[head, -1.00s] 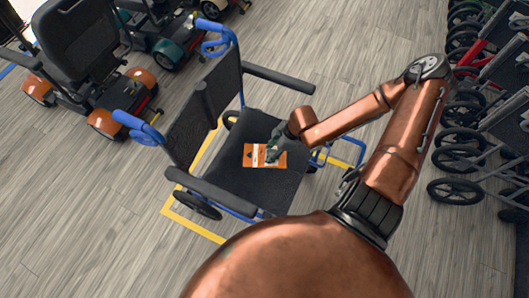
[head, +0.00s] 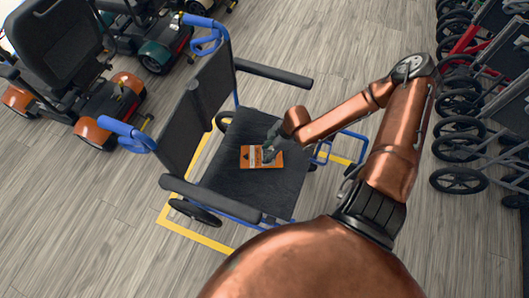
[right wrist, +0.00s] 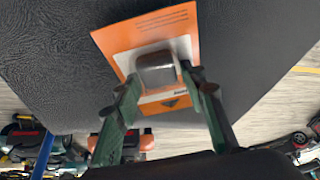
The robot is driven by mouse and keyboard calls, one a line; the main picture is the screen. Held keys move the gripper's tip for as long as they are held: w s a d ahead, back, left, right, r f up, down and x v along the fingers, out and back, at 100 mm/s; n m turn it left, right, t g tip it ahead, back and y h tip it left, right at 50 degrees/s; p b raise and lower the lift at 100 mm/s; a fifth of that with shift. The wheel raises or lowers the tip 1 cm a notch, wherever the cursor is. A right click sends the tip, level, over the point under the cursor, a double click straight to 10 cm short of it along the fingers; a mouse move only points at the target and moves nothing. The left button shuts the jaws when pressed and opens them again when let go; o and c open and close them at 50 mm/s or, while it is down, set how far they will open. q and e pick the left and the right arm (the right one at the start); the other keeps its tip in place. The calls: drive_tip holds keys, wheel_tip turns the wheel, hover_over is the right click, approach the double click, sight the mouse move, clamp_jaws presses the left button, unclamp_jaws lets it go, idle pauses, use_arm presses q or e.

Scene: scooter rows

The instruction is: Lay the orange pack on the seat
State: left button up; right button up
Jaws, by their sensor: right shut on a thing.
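The orange pack (head: 250,158), a flat card with a white panel and a dark grey item on its front, is over the black seat (head: 225,178) of the blue-framed wheelchair in the head view. My right gripper (head: 269,153) is shut on it at its right part. In the right wrist view the pack (right wrist: 184,27) lies nearly parallel to the seat (right wrist: 50,50), between and beyond the two green fingers (right wrist: 158,80). I cannot tell whether its underside touches the seat. My left gripper is not in view.
The wheelchair's backrest (head: 200,118) stands left of the seat, with armrests (head: 275,74) at the far and near sides. Yellow floor tape (head: 207,238) surrounds the chair. Mobility scooters (head: 65,65) stand at upper left and folded wheeled frames (head: 485,130) at right.

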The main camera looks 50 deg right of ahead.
drive_tip(key=shift+f, duration=0.1)
idle(0.3)
drive_tip(key=shift+f, duration=0.6)
drive_tip(key=o, duration=1.2)
drive_tip(key=shift+c, duration=0.2)
drive_tip(key=shift+r, duration=0.1)
